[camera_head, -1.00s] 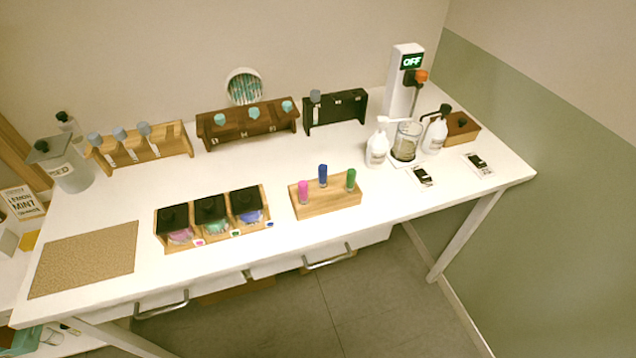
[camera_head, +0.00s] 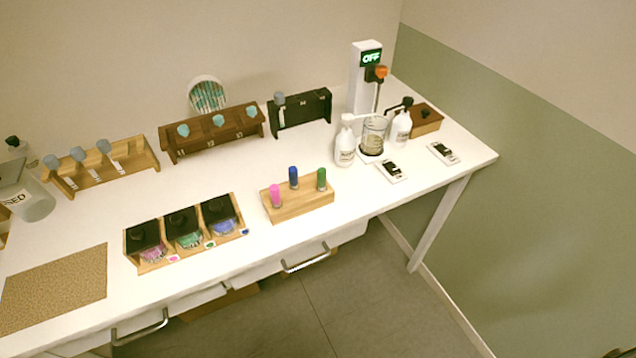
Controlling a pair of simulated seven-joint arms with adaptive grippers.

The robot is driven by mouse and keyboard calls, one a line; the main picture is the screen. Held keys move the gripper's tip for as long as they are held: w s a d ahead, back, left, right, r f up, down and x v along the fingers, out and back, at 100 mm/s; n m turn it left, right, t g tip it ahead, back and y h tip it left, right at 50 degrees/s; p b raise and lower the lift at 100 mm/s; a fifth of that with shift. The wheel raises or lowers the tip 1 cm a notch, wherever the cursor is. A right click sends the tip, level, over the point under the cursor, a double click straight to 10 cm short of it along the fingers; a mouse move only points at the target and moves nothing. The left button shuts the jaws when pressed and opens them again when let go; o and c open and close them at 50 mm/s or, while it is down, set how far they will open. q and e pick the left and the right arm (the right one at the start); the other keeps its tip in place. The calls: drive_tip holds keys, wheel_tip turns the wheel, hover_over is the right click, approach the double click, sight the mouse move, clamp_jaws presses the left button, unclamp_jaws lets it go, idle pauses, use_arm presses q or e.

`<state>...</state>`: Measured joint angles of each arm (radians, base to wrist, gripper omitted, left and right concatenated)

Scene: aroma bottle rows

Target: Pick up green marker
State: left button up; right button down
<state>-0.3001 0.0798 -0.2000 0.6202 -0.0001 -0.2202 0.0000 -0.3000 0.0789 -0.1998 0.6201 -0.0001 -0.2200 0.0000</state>
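The green marker (camera_head: 321,179) stands upright at the right end of a small wooden block holder (camera_head: 298,205) near the front middle of the white table. A blue marker (camera_head: 293,177) stands in the same holder at the back middle, and a pink marker (camera_head: 275,196) stands at its left end. Neither of my grippers is in view, and nothing touches the markers.
A wooden box of black-lidded jars (camera_head: 184,236) sits left of the holder. White pump bottles (camera_head: 345,147) and a glass beaker (camera_head: 373,136) stand behind right. Racks (camera_head: 211,131) line the back of the table (camera_head: 250,275). The table's front edge is close to the holder.

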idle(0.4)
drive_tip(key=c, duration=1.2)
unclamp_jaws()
